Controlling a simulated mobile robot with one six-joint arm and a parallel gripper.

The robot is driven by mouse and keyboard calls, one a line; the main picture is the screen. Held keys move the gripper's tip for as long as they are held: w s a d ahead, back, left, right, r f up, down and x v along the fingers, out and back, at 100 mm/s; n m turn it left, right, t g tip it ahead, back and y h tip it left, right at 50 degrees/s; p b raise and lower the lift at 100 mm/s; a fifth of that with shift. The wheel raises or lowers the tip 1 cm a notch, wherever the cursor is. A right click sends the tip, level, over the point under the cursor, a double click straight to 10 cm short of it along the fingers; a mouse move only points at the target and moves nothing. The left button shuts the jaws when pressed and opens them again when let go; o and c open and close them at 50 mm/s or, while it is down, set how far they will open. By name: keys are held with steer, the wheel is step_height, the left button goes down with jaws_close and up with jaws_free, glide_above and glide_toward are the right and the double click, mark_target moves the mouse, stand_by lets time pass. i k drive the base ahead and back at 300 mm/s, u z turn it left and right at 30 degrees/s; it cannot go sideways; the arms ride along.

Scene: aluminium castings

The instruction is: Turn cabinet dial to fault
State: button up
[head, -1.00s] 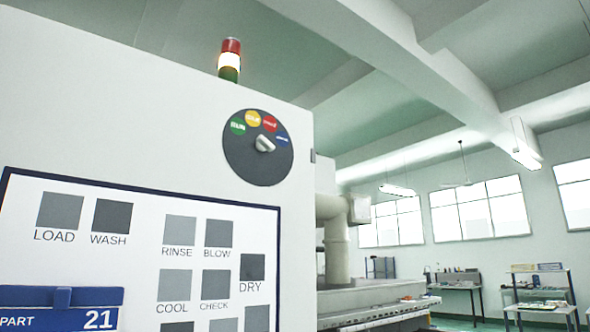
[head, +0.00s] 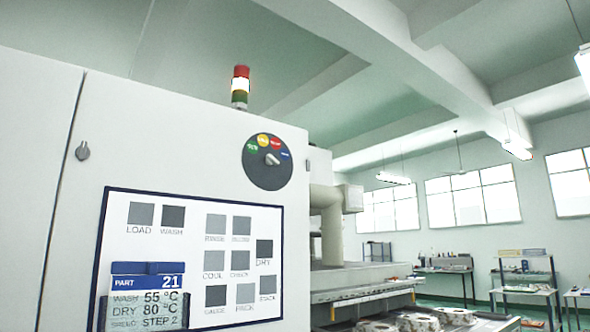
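The cabinet dial (head: 267,162) is a dark round disc high on the right of the white cabinet front (head: 210,130). My gripper is not in view, and nothing touches the dial.
A stack light (head: 240,86) stands on the cabinet, its middle section lit. Below the dial is a board (head: 194,198) of grey squares with a blue-headed part card (head: 148,282). Castings (head: 415,322) lie at lower right, near a conveyor-like bench (head: 365,284). Tables stand farther right.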

mark_target(270, 160)
steer(key=u, duration=0.15)
steer(key=i, duration=0.9)
steer(key=z, duration=0.05)
